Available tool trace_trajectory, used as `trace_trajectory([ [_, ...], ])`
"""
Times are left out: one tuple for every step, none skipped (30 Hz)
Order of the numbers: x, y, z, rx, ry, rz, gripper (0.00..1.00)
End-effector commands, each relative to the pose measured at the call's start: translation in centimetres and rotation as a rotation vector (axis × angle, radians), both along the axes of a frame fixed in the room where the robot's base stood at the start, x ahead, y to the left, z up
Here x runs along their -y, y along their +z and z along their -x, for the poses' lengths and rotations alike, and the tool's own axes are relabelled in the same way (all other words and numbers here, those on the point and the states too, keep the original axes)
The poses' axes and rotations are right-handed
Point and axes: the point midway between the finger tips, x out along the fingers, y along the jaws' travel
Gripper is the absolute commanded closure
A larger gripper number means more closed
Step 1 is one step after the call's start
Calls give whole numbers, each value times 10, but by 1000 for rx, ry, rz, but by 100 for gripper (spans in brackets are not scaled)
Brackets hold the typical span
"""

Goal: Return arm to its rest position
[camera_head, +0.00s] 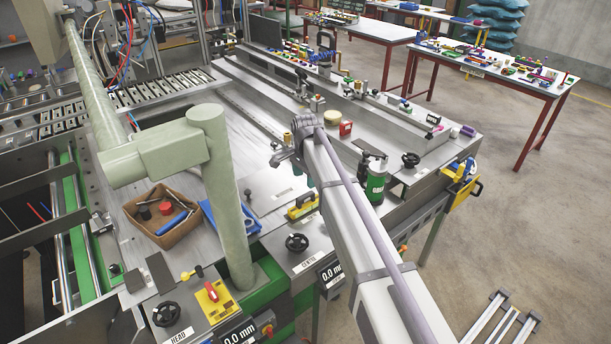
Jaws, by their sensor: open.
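My arm (355,230), pale with a purple tube along it, reaches from the lower right edge to the middle of the view. My gripper (301,174) is at its far end, above the grey machine bench (270,185). The gripper is open; its fingers are small and partly hidden by the arm. I see nothing held in it.
A green-grey post (228,200) with a swing arm stands just left of my arm. A cardboard box (160,225), a yellow-handled tool (302,206) and a green canister (377,185) are on the bench. Red-legged tables (500,75) stand behind. Floor at right is mostly clear.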

Motion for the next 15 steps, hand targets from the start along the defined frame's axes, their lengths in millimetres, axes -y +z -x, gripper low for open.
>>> trace_trajectory([
  [0, -1, 0, 0, 0, 0, 35],
  [0, -1, 0, 0, 0, 0, 35],
  [0, -1, 0, 0, 0, 0, 35],
  [0, -1, 0, 0, 0, 0, 35],
  [0, -1, 0, 0, 0, 0, 35],
  [0, -1, 0, 0, 0, 0, 35],
  [0, -1, 0, 0, 1, 0, 35],
  [0, -1, 0, 0, 9, 0, 35],
  [0, -1, 0, 0, 36, 0, 35],
  [0, -1, 0, 0, 70, 0, 35],
  [0, -1, 0, 0, 119, 0, 35],
  [2, -1, 6, 0, 208, 0, 35],
  [6, -1, 20, 0, 292, 0, 35],
  [14, -2, 41, -1, 389, 1, 35],
  [33, -3, 74, -1, 515, 1, 35],
])
